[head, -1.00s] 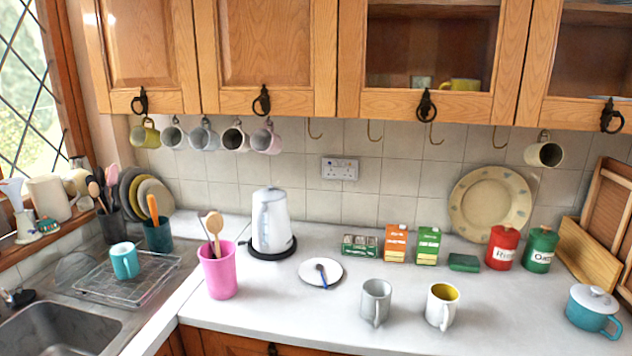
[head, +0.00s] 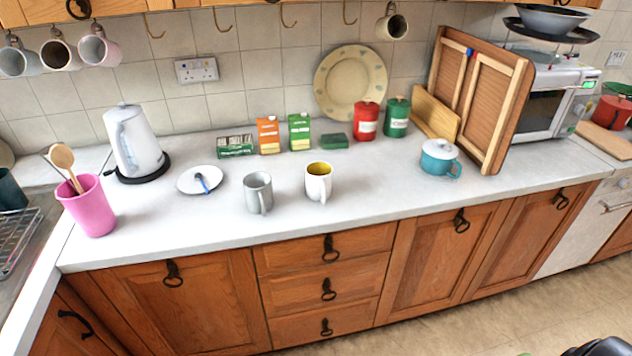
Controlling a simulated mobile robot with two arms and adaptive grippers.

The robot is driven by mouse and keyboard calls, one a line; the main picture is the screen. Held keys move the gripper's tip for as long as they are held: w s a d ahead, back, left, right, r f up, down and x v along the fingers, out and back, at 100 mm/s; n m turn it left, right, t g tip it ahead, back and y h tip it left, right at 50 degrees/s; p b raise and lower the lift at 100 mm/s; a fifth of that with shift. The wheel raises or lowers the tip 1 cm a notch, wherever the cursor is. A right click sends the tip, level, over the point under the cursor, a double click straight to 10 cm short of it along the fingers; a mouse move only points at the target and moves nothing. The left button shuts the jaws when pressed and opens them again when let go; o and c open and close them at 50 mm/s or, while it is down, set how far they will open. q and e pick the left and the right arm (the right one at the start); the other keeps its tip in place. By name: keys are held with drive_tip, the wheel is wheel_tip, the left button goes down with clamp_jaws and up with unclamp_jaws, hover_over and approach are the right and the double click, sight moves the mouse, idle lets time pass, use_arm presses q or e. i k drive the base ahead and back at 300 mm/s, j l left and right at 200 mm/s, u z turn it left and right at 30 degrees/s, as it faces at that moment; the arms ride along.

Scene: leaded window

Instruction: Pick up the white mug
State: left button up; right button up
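The white mug (head: 317,187) stands upright on the white worktop (head: 380,215). Its inside is yellow and its handle faces the front edge. A grey mug (head: 257,194) stands upright to its left, apart from it. Neither of my grippers can be made out in the head view, and nothing touches the white mug.
A plate with a spoon (head: 201,180), a kettle (head: 136,145) and a pink utensil pot (head: 88,207) are to the left. Small boxes, red and green canisters (head: 366,121) stand behind. A teal lidded pot (head: 438,158) is to the right. The worktop in front is clear.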

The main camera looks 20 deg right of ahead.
sight(320, 186)
drive_tip(key=i+l+z, duration=0.35)
drive_tip(key=i+l, duration=0.6)
drive_tip(key=i, duration=0.15)
drive_tip(key=l, duration=0.2)
